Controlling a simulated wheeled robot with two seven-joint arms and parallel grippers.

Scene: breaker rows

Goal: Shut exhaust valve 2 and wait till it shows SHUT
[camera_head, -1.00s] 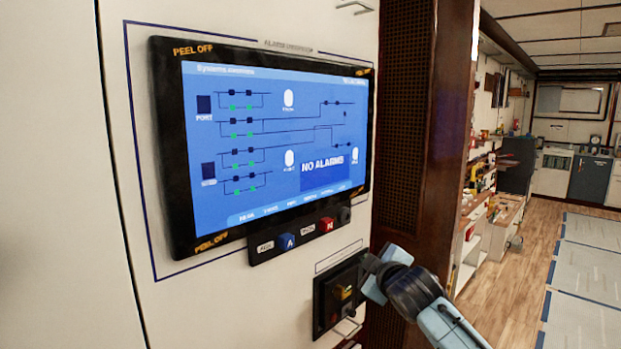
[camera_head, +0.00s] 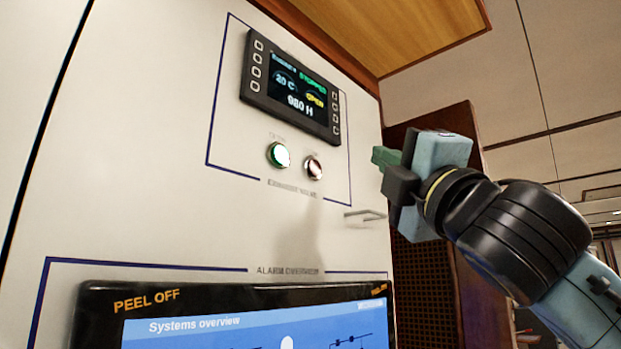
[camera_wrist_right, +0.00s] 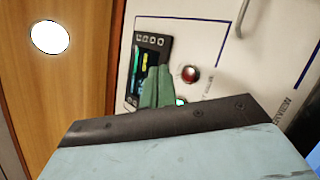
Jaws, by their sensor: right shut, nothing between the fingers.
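The exhaust valve display (camera_head: 292,88) is at the top of the white panel in the head view, reading STOPPED in green, 20 C, OPEN in yellow and 980 H. Below it are a lit green button (camera_head: 278,155) and a dark red button (camera_head: 313,167), above the label EXHAUST VALVE. My right gripper (camera_head: 383,158) is shut and empty, to the right of both buttons and apart from them. In the right wrist view its green fingertips (camera_wrist_right: 157,88) overlap the display (camera_wrist_right: 147,70); the red button (camera_wrist_right: 190,74) shows beside them, and the green button (camera_wrist_right: 181,101) is partly hidden. My left gripper is out of view.
A large alarm screen (camera_head: 240,325) labelled Systems overview is below the buttons. A metal handle (camera_head: 365,214) sticks out of the panel below my right gripper. A wooden overhead board (camera_head: 400,30) is above, and a dark wooden post (camera_head: 430,280) stands to the right.

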